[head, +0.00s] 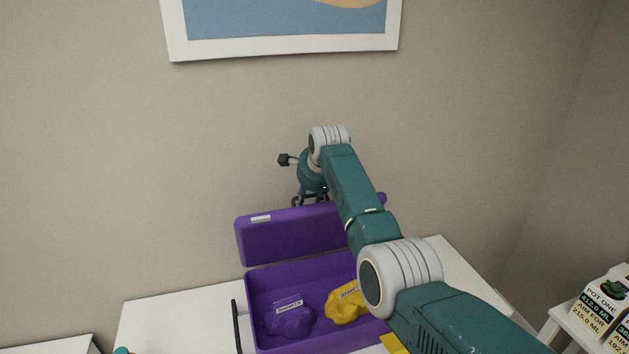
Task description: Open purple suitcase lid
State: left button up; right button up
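The purple suitcase (252,300) lies on a white table with its inside showing. Its purple lid (285,242) stands raised along the back side, near the wall. My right arm reaches over the suitcase from the lower right. My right gripper (311,200) is at the lid's top edge, pointing down; its dark fingertips are small and partly hidden, so I cannot tell whether they touch the lid or how far apart they are. My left gripper is out of view.
Inside the suitcase lie a purple cloth (289,324) and a yellow cloth (341,306), both labelled "SHORTS". The white table (170,318) is clear on the left. A framed picture (285,48) hangs above. A small stand with labelled cards (604,300) is at the right.

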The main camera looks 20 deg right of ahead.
jog(key=v, duration=0.9)
jog(key=shift+s+d+r, duration=0.1)
jog(key=shift+s+r, duration=0.05)
jog(key=shift+r, duration=0.15)
